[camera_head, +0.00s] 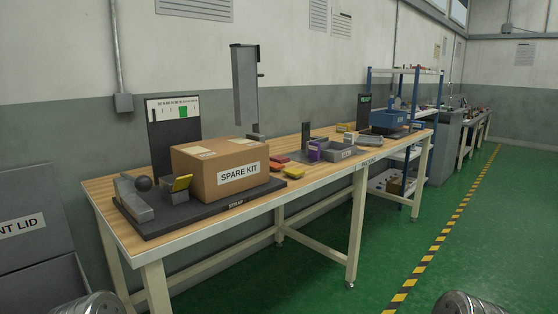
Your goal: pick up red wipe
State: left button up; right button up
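A small flat red item (279,159), which looks like the red wipe, lies on the wooden workbench (130,212) just right of the SPARE KIT box (225,170). A yellow-orange item (294,172) lies in front of it, close to the bench's front edge. The red item is small in view, so its exact shape is hard to tell. Neither gripper shows. Only rounded silver parts of my arms show at the bottom left and bottom right edges, well short of the bench.
The box stands on a dark STRAP base with a black ball and a grey block. Grey bins (340,151) and a purple container (314,151) sit right of the red item. A blue-post shelf (404,72) stands beyond. Green floor in front is clear.

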aim_at(278, 158)
jog(key=u, duration=0.65)
jog(key=l+u, duration=0.45)
jog(key=i+l+u, duration=0.1)
jog(key=l+u, duration=0.65)
jog(key=u, duration=0.2)
jog(key=k, duration=0.05)
